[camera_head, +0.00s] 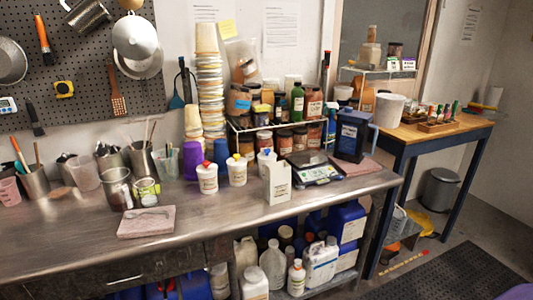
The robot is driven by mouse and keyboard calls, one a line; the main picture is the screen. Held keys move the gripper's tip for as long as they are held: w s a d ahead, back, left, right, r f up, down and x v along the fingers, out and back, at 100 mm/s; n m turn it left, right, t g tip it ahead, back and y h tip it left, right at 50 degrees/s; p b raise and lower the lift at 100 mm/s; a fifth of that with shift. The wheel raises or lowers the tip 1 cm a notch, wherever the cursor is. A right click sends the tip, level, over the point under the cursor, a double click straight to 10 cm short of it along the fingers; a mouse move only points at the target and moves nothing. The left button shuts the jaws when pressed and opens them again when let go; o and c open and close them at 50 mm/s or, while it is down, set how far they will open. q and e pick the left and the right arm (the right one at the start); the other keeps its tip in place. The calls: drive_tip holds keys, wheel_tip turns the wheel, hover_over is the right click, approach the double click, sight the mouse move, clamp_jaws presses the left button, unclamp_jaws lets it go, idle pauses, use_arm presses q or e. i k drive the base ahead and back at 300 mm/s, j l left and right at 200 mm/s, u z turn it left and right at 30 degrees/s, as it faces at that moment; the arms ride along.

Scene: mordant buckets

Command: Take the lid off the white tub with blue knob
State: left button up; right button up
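The white tub with a blue knob (263,161) stands on the steel bench, towards the back, with its lid on. The white box (278,184) in front of it hides part of its lower body. Two similar white tubs stand to its left: one with a yellow knob (237,171) and one with a red knob (207,179). Neither of my grippers shows in the head view.
A scale (314,168) and a dark blue container (351,135) stand right of the tubs. A purple cup (193,160) and a tall cup stack (211,95) are behind them. A stone slab (147,223) lies front left. The bench front is mostly clear.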

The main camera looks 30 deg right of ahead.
sight(266, 154)
drive_tip(key=i+l+u, duration=0.25)
drive_tip(key=l, duration=0.8)
drive_tip(key=l+u, duration=0.25)
drive_tip(key=l, duration=0.8)
